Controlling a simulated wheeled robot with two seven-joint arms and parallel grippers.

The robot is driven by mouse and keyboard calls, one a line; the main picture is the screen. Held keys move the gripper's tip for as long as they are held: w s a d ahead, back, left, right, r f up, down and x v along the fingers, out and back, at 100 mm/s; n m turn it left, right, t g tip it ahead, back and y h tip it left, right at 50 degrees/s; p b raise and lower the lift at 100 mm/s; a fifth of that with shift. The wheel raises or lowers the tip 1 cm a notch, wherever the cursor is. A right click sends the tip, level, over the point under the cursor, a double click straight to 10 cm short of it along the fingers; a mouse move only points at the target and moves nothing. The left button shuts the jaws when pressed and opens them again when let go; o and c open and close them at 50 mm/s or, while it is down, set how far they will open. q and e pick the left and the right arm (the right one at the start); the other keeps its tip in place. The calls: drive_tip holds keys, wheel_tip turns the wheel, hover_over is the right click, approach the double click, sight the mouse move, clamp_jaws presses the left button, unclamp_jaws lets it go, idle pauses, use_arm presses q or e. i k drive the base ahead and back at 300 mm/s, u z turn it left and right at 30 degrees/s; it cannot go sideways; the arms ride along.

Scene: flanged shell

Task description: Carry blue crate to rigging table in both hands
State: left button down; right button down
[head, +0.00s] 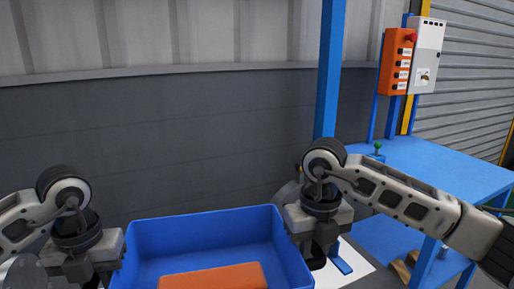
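The blue crate (205,228) is low in the middle of the head view, open at the top, with its near part cut off by the frame. An orange block (215,276) lies inside it. My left gripper (84,275) points down beside the crate's left wall. My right gripper (318,254) points down at the crate's right wall. The fingertips are hidden or out of frame, so I cannot tell whether either is shut on the crate. A blue table (432,166), perhaps the rigging table, stands at the right.
A small green-topped item (377,147) stands on the blue table's far left. A blue post (330,75) rises behind my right arm. An orange control box (396,62) and a grey cabinet (427,52) are mounted above the table. A grey wall (180,150) closes the back.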

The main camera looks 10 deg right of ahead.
sight(444, 173)
drive_tip(key=z, duration=2.35)
drive_tip(key=i, duration=3.6)
drive_tip(key=u, duration=2.7)
